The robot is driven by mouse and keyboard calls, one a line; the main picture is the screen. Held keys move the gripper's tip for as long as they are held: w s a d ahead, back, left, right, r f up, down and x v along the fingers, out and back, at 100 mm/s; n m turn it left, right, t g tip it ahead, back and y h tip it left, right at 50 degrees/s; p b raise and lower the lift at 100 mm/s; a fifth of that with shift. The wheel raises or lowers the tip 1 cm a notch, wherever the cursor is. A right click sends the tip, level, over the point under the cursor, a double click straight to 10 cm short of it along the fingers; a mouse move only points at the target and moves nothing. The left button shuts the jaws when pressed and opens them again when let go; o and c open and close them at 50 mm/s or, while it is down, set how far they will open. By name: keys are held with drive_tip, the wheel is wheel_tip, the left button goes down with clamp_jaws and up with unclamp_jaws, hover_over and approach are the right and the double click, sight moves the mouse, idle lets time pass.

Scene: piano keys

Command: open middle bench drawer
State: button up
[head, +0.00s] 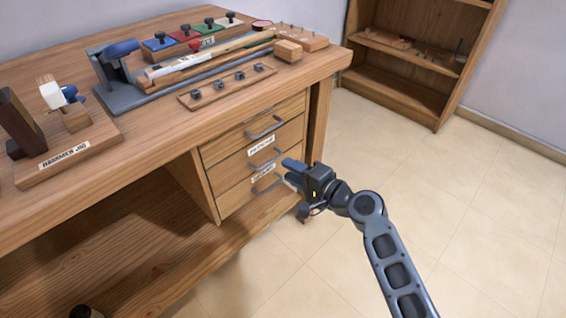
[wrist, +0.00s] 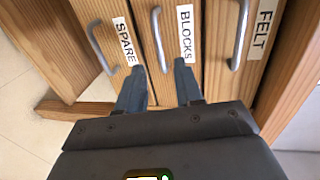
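The bench (head: 105,190) has a stack of three drawers, which appear shut. The middle drawer (wrist: 174,88) carries a "BLOCKS" label (wrist: 187,35) and a grey bar handle (wrist: 156,30); in the head view that handle (head: 258,159) is partly behind my gripper. My gripper (wrist: 159,68) is open, its fingers pointing at the drawer fronts. The fingertips lie to either side of the near end of the middle handle; I cannot tell whether they touch it. In the head view, my gripper (head: 289,170) is just right of the handles.
The top drawer has a "FELT" label (wrist: 261,30) and handle (wrist: 240,35). The bottom drawer has a "SPARE" label (wrist: 125,42) and handle (wrist: 97,42). A hammer jig (head: 64,155) and other fixtures stand on the benchtop. The floor (head: 440,190) right of the bench is clear, before a shelf (head: 405,85).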

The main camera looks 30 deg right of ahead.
drive_tip(key=b+x, duration=0.1)
drive_tip(key=x, duration=0.5)
drive_tip(key=shift+w+a, duration=0.1)
drive_tip(key=shift+c, duration=0.5)
clamp_jaws()
idle(0.8)
